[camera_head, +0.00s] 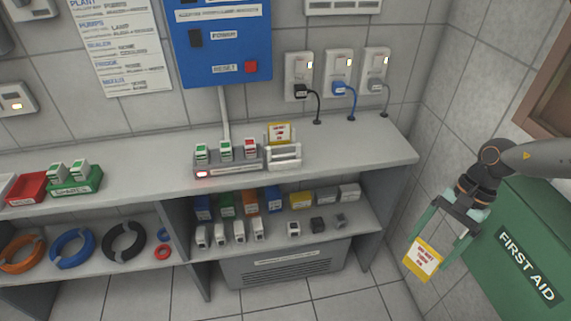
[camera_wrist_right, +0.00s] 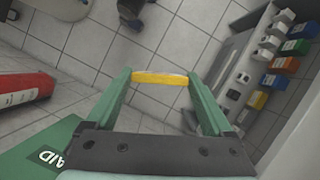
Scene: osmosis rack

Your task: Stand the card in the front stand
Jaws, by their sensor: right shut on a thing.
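My right gripper (camera_head: 429,250) is shut on a yellow card (camera_head: 424,261) with a white label and red print. It holds the card in the air at the right, away from the shelf, beside the green first aid cabinet. In the right wrist view the card shows as a yellow edge (camera_wrist_right: 160,78) between the green fingers. A white stand (camera_head: 284,164) is at the shelf's front edge. Another yellow card (camera_head: 279,131) stands upright behind it; how that card is held is unclear. My left gripper is not in view.
A grey rack (camera_head: 231,168) with several coloured modules sits left of the stand. The shelf top (camera_head: 350,150) right of the stand is clear. The green first aid cabinet (camera_head: 500,240) is close to my right arm. Plugs and cables hang on the back wall.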

